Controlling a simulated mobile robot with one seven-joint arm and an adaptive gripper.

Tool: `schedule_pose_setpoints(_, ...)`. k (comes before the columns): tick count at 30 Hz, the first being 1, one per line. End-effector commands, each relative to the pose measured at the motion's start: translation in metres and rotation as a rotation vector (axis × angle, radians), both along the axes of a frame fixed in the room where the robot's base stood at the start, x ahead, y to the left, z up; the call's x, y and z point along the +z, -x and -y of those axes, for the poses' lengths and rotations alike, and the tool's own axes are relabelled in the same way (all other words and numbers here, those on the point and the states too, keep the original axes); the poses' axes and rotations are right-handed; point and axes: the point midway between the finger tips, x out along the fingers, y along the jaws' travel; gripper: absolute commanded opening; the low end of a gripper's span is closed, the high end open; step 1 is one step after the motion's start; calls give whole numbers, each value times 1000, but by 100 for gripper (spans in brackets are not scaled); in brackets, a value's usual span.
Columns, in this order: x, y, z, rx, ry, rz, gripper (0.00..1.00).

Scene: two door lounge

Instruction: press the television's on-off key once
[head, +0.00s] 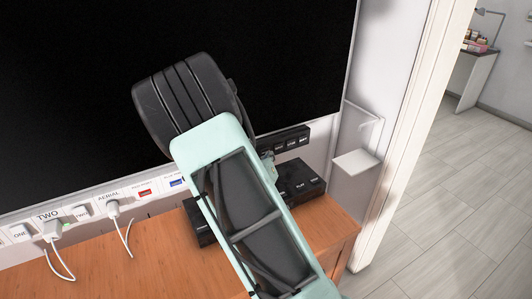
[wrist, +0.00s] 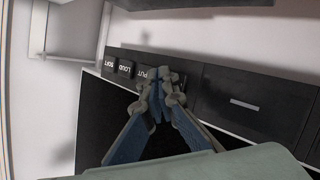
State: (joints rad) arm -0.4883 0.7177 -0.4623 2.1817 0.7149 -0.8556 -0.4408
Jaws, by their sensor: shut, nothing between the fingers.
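The television (head: 270,50) is a large panel with a black, dark screen that fills the upper head view. A black key strip (head: 284,141) sits under its lower right edge. In the wrist view the strip shows small keys, with a LOUD key (wrist: 126,69) and a key ending in PUT (wrist: 146,73). My gripper (wrist: 161,76) is shut and empty, its tips over the strip just beside the PUT key. I cannot tell whether they touch it. No on-off label is readable; the tips hide part of the strip. In the head view my arm mostly hides the gripper (head: 268,160).
A wooden cabinet (head: 130,255) stands below, with a black box (head: 302,180) on it whose keys include PLAY. Sockets with white plugs (head: 113,208) line the wall at left. A small white shelf (head: 355,162) juts out at right, beside a doorway with open floor (head: 450,200).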

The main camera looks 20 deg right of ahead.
Motion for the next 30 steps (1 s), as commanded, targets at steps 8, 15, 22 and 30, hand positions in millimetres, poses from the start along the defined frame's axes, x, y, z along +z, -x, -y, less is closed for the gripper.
schedule_pose_setpoints(8,0,-1,0,0,0,0,0)
schedule_pose_setpoints(15,0,-4,-1,0,0,0,0)
schedule_pose_setpoints(22,0,-6,-1,0,0,-1,0)
schedule_pose_setpoints(30,0,-7,-1,0,0,0,0)
